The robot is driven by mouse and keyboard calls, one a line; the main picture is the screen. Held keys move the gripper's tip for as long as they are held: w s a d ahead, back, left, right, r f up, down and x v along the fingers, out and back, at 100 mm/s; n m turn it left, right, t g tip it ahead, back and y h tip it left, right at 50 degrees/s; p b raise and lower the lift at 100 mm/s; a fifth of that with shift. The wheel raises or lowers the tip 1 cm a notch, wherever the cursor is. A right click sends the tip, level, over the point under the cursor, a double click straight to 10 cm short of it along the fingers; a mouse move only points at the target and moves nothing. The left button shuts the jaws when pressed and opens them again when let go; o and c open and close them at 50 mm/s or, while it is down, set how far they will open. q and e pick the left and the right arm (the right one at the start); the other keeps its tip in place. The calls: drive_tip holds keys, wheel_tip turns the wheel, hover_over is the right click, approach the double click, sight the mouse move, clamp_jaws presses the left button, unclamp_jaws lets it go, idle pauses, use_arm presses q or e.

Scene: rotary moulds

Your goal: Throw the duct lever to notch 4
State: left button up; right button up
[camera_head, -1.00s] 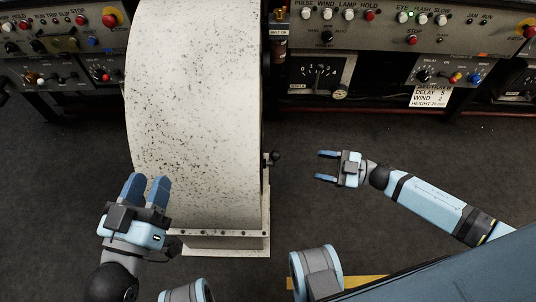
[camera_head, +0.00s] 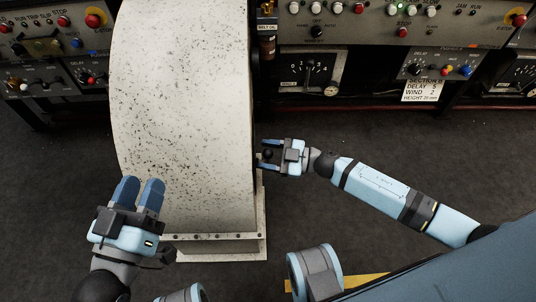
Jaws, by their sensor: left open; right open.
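The black ball knob of a lever (camera_head: 268,154) sticks out at the right side of the white speckled duct (camera_head: 183,110). My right gripper (camera_head: 264,156) comes from the right and is open, with one finger above the knob and one below it in the picture. The knob lies between the fingers; I cannot tell whether they touch it. The lever's shaft and any notch marks there are hidden or too small to read. My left gripper (camera_head: 140,182) is open and empty, over the lower left part of the duct.
A dial with a numbered scale and pointer (camera_head: 311,70) sits on the panel at the back. A white card (camera_head: 423,90) reads delay 5, wind 2. Consoles with buttons (camera_head: 402,33) line the back. The dark floor (camera_head: 400,145) right of the duct is clear apart from my arm.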

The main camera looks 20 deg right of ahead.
use_arm(q)
drive_tip(key=shift+r, duration=0.1)
